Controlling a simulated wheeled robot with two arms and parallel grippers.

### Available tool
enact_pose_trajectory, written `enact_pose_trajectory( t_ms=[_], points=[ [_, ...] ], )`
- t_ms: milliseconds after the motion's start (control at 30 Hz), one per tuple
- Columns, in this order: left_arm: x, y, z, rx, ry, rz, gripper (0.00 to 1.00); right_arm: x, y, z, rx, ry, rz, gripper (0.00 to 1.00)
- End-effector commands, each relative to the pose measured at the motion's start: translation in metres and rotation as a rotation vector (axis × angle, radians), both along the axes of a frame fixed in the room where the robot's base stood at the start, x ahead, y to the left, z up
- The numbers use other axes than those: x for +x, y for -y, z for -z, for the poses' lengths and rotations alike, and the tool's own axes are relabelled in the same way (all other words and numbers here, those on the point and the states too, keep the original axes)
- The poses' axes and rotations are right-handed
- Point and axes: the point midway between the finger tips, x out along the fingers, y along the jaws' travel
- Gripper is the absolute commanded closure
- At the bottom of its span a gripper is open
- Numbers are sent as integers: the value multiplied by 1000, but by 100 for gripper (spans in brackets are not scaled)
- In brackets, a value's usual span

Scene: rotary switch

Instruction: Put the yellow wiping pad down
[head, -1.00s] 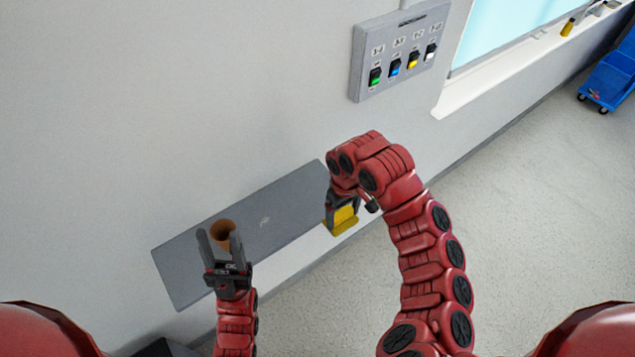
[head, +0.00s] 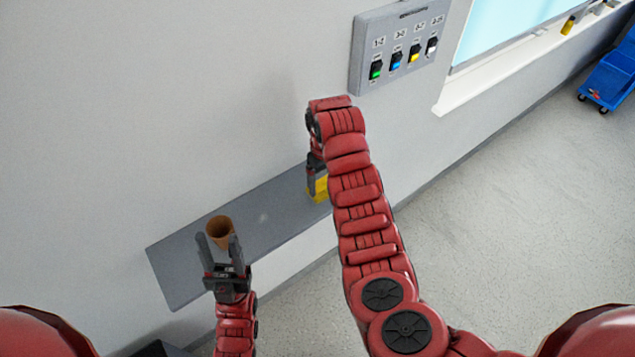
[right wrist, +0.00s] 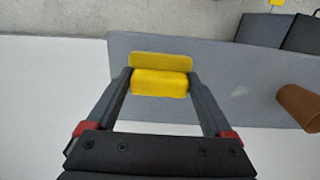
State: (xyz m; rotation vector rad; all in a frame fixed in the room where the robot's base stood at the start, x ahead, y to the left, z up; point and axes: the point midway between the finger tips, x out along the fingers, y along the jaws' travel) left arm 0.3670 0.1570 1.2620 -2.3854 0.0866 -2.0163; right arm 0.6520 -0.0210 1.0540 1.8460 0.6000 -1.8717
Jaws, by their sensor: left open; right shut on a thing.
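The yellow wiping pad (head: 320,189) is at the right end of the grey shelf (head: 178,262) in the head view, partly hidden by my right arm. My right gripper (head: 314,186) is shut on the pad's raised block. In the right wrist view the pad (right wrist: 160,82) sits between the fingertips, over the shelf; I cannot tell whether it touches the surface. My left gripper (head: 220,245) is open and empty, in front of the brown cup (head: 221,228) on the shelf.
A blue cart (head: 610,80) stands far right. The middle of the shelf is clear.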

Motion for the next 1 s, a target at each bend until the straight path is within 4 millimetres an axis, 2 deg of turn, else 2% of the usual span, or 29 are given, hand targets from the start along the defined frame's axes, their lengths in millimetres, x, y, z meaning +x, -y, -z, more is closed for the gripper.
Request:
enact_pose_trajectory(
  t_ms=[33,233,300,567,833,900,1000],
  points=[
    [0,0,8,0,1,0,50,6,-3,3,5,-3,5,100],
    [0,0,24,0,1,0,50,22,-10,5,1,-2,-2,100],
    [0,0,37,0,1,0,50,27,-12,10,12,-5,8,100],
    [0,0,47,0,1,0,50,33,-16,8,16,-9,11,100],
    [0,0,85,0,1,0,50,47,-18,10,0,3,0,100],
    [0,0,90,0,1,0,50,45,-18,25,-2,-5,-1,100],
    [0,0,98,0,1,0,50,46,-18,38,-1,-1,0,100]
  ],
)
